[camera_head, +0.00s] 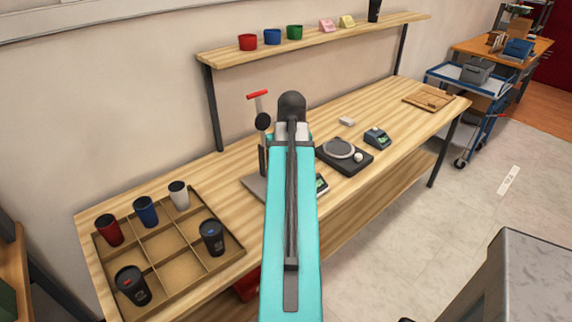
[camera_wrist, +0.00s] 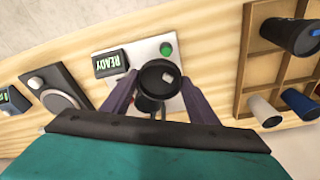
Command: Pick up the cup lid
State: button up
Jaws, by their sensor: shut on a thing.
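In the wrist view, my gripper (camera_wrist: 157,82) is shut, with its two purple fingers on either side of a round black cup lid (camera_wrist: 160,76). The lid has a small light spot on top. It appears over a pale machine plate (camera_wrist: 150,55) with a READY display and a green button. A dark rounded part shows just below the lid, and I cannot tell whether it touches it. In the head view, my teal arm hides the gripper and the lid.
A divided wooden tray (camera_head: 181,287) at the left holds red, blue, white and black cups. A red-handled lever stand (camera_head: 262,135) rises beside my arm. A scale (camera_head: 345,155) and small device (camera_head: 376,138) stand to the right. A shelf (camera_head: 320,45) runs above the bench.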

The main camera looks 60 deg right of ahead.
jog(key=shift+s+a+r+b, duration=0.15)
jog(key=shift+s+a+b, duration=0.55)
jog(key=shift+s+a, duration=0.35)
jog(key=shift+s+a+r+b, duration=0.15)
jog(key=shift+s+a+b, duration=0.6)
jog(key=shift+a, duration=0.4)
jog(key=shift+w, duration=0.1)
jog(key=w+a+r+n, duration=0.1)
jog(key=w+a+n, duration=0.1)
jog(key=w+a, duration=0.8)
jog(key=w+a+r+n, duration=0.1)
jog(key=w+a+n, duration=0.1)
jog(key=w+a, duration=0.8)
jog(key=w+a+n, duration=0.1)
jog(key=w+a, duration=0.4)
jog(key=a, duration=0.3)
jog(key=w+a+r+n, duration=0.1)
jog(key=w+a, duration=0.3)
jog(key=a, duration=0.5)
jog(key=w+a+r+n+y, duration=0.1)
jog(key=w+a+n, duration=0.1)
jog(key=w+a, duration=0.3)
jog(key=a, duration=0.4)
jog(key=shift+w, duration=0.35)
